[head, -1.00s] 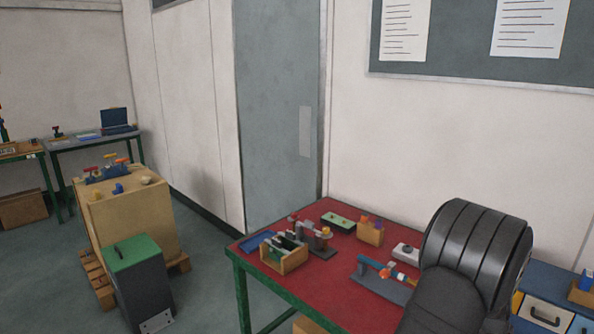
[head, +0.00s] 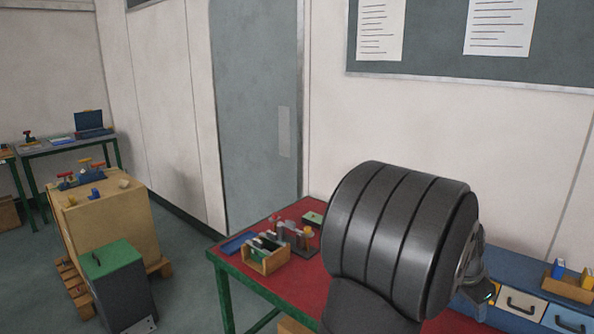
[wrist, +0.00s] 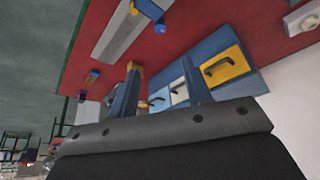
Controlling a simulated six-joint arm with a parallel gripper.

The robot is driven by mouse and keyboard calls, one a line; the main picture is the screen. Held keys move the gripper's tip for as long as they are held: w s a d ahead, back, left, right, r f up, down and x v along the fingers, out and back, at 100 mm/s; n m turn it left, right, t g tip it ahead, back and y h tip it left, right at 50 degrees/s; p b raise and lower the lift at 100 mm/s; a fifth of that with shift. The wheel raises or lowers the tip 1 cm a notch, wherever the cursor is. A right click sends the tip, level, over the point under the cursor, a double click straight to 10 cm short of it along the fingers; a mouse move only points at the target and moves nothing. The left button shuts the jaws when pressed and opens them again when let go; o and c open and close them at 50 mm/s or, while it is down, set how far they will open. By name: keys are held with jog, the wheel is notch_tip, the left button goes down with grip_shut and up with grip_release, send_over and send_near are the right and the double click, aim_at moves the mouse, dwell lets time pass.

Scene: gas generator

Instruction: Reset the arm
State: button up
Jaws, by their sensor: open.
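My gripper (wrist: 160,68) shows in the wrist view with two blue-grey fingers spread apart and nothing visible between them. Behind the fingers are the red tabletop and a blue drawer unit. In the head view my dark arm link fills the lower right middle, and only part of my wrist end shows at its right edge, in front of the blue drawer unit (head: 497,273). The fingertips cannot be made out there.
The red table (head: 318,270) holds a wooden box (head: 266,260) at its left end; my arm hides much of the table. A wooden crate (head: 112,225) and a grey cabinet with a green top (head: 120,285) stand left. The floor between is clear.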

jog(key=x, duration=1.7)
jog(key=shift+d+f, duration=0.15)
jog(key=shift+f, duration=0.25)
jog(key=shift+s+r+n+t, duration=0.15)
jog(key=shift+n+t, duration=0.55)
jog(key=shift+n, duration=1.2)
jog(key=shift+s+d+n+t+y, duration=0.1)
jog(key=shift+n+t+y, duration=0.25)
jog(key=shift+n, duration=0.65)
jog(key=shift+s+d+n+t+y, duration=0.1)
jog(key=shift+n+t+y, duration=0.2)
jog(key=shift+n, duration=0.7)
jog(key=shift+v, duration=1.8)
jog(key=shift+w, duration=0.1)
jog(key=x, duration=0.3)
jog(key=shift+w+f, duration=0.1)
jog(key=shift+f, duration=0.2)
jog(key=shift+w+m+g+h, duration=0.1)
jog(key=shift+m+g+h, duration=0.3)
jog(key=shift+m, duration=1)
jog(key=shift+m+g, duration=0.35)
jog(key=shift+m, duration=0.35)
jog(key=shift+n+t, duration=0.4)
jog(key=shift+n, duration=0.4)
